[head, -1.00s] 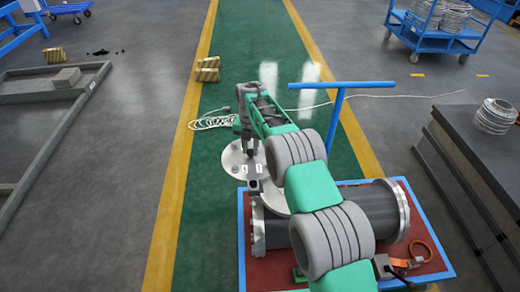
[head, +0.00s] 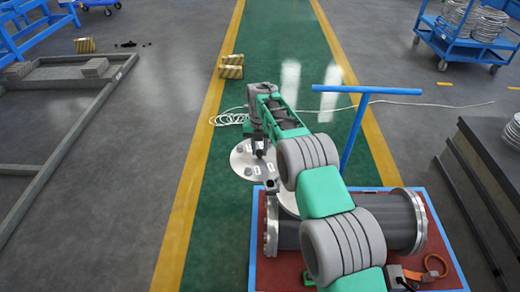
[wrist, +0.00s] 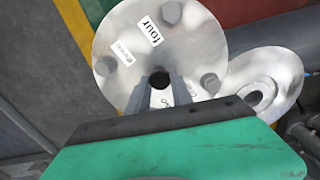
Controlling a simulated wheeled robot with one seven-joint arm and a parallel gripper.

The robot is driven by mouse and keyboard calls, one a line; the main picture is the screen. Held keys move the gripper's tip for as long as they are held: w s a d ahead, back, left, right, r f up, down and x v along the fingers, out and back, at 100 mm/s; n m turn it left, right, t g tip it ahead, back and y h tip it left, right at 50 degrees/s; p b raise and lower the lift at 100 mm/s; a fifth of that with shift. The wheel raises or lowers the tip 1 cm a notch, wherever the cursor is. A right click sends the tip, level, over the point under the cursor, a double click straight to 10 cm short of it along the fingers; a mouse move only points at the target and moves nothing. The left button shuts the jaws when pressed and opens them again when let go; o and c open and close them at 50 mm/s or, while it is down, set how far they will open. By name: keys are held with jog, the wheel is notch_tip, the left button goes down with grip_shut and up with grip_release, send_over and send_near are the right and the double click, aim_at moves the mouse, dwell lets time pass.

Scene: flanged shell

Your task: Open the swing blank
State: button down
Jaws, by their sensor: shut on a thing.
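The swing blank is a round, shiny metal disc (head: 243,161) with white labels and dark round knobs. It sits off the left end of the dark shell (head: 375,222). In the wrist view the disc (wrist: 120,75) carries a label reading "four". My gripper (head: 262,150) is over the disc. In the wrist view my gripper (wrist: 162,88) has its fingers closed around a dark round knob or post near the disc's lower middle. The fingers hide part of this grip. A second metal ring with a central hole (wrist: 285,70) lies right of the disc there.
The shell lies on a red-topped cart (head: 283,270) with a blue frame and blue push handle (head: 367,89). An orange strap (head: 437,265) lies at its right. A white cable (head: 430,103) crosses the floor behind. Dark stacked slabs (head: 495,160) stand right. The green lane left of the disc is clear.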

aim_at(260, 151)
jog(key=c, duration=1.1)
grip_release()
jog(key=shift+r, duration=0.15)
notch_tip(260, 151, up, 7)
jog(key=shift+r, duration=0.3)
